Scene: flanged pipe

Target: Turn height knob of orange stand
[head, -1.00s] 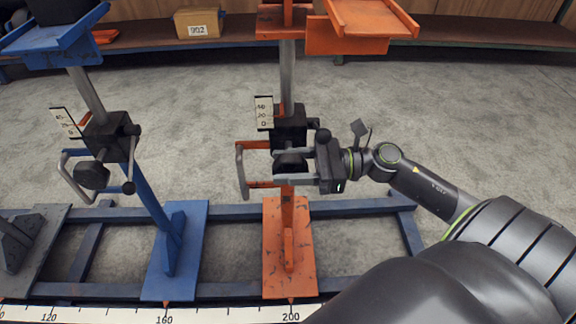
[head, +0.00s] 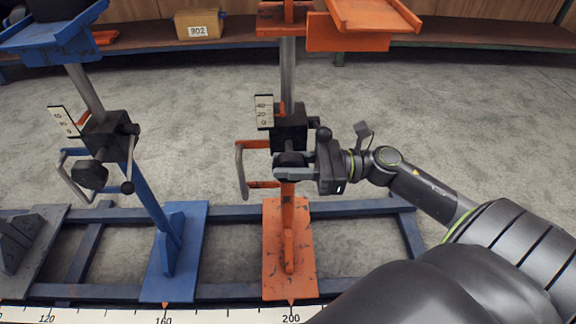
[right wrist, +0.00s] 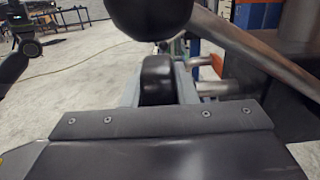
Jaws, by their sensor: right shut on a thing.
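The orange stand (head: 289,235) stands upright on the blue floor frame, with a black clamp block (head: 290,127) on its grey post. Its black height knob (head: 289,159) sits below the block, partly covered by my gripper. My right gripper (head: 292,170) reaches in from the right and is shut on the knob. In the right wrist view the dark knob (right wrist: 156,80) sits between the grey fingers. A black ball-ended lever (head: 322,134) is just above the gripper; its ball looms large in the right wrist view (right wrist: 150,14). My left gripper is not in view.
A grey handle (head: 241,172) on the orange stand is left of the knob. A blue stand (head: 171,250) with a similar knob (head: 90,175) is to the left. A height scale (head: 264,112) is beside the orange post. A numbered ruler (head: 230,314) runs along the front.

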